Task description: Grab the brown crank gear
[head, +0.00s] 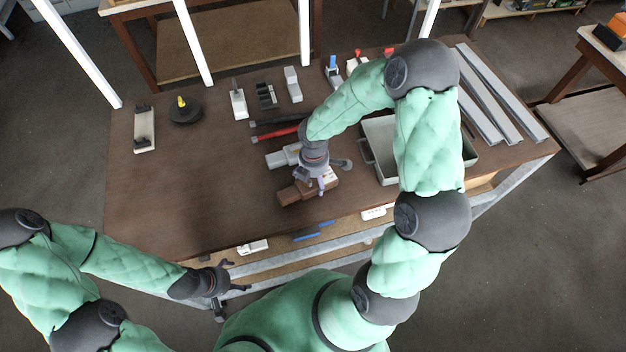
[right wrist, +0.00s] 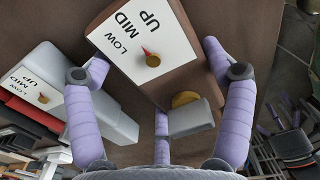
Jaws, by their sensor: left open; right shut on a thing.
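The brown crank gear (head: 292,195) lies near the front middle of the dark brown table. In the right wrist view the brown crank gear (right wrist: 185,30) shows its white UP, MID, LOW label with a gold knob and red pointer. My right gripper (head: 322,182) is over it from above. My left gripper (head: 228,277) is open and empty, off the table's front edge at lower left.
A light grey crank gear (head: 280,159) with the same kind of label stands just beside the brown one. A grey bin (head: 384,170) is to the right, long grey profiles (head: 500,95) at far right. Red and black bars (head: 272,136) lie behind.

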